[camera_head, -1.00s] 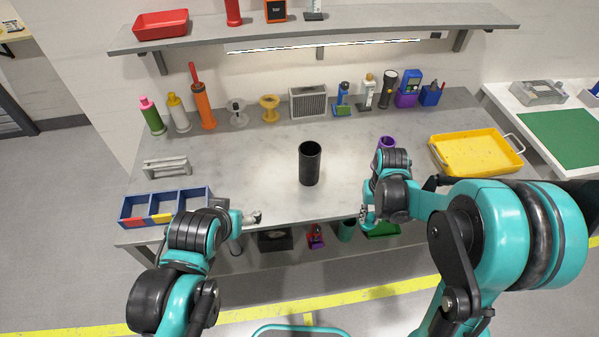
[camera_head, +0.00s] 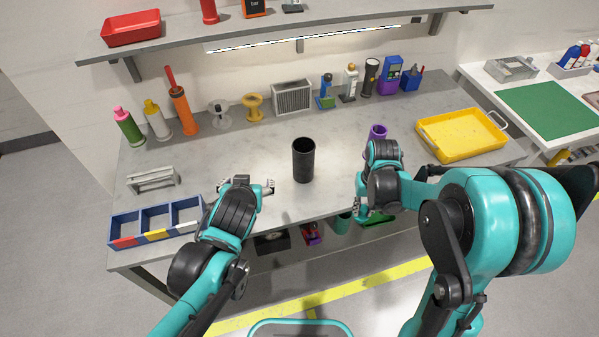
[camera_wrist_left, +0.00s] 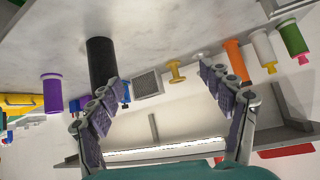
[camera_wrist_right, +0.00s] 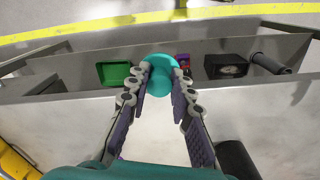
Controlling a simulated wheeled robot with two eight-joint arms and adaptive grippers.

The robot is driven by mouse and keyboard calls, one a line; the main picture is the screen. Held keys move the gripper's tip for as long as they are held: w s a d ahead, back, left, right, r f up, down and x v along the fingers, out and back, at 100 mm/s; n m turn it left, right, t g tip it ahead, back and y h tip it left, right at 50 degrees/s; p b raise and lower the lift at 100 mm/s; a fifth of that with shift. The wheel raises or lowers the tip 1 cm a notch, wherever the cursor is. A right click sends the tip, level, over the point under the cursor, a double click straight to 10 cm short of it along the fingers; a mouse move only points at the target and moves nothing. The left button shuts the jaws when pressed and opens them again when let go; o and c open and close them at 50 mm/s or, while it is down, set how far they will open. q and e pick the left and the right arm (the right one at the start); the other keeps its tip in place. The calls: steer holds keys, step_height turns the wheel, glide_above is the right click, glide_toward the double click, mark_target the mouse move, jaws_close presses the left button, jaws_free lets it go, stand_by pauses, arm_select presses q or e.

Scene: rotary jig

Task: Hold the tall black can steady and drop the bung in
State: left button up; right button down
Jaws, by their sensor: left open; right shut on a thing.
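The tall black can (camera_head: 303,161) stands upright mid-bench; it also shows in the left wrist view (camera_wrist_left: 102,62) and, partly, at the lower right of the right wrist view (camera_wrist_right: 236,160). My left gripper (camera_head: 268,187) is open and empty, left of the can and apart from it, jaws pointing towards the bench's middle. My right gripper (camera_head: 360,202) is right of the can near the bench's front edge. In the right wrist view its fingers are shut on a teal, round-topped piece (camera_wrist_right: 160,76), which looks like the bung. The head view does not show this piece clearly.
A purple cylinder (camera_head: 377,133) stands behind my right gripper. A yellow tray (camera_head: 462,136) lies at right, a blue divided bin (camera_head: 156,219) and grey rack (camera_head: 152,180) at left. Several bottles and tools line the back. The bench around the can is clear.

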arm_select(q)
steer(key=w+d+f+t, duration=0.1)
steer(key=w+d+t, duration=0.1)
steer(key=w+d, duration=0.3)
arm_select(e)
steer(key=shift+f+b, duration=0.35)
steer(key=shift+f, duration=0.1)
arm_select(q)
steer(key=m+t+h, duration=0.1)
steer(key=t+h, duration=0.1)
glide_toward(304, 148)
arm_select(e)
steer(key=shift+f+b, duration=0.35)
steer(key=shift+b, duration=0.05)
arm_select(q)
steer(key=b+x, duration=0.3)
steer(key=x, duration=0.3)
steer(key=shift+w+d+f, duration=0.1)
steer(key=shift+w+f, duration=0.1)
steer(key=shift+w, duration=0.05)
arm_select(e)
step_height(304, 148, down, 3)
steer(key=shift+f, duration=0.2)
arm_select(q)
steer(key=c, duration=1.3)
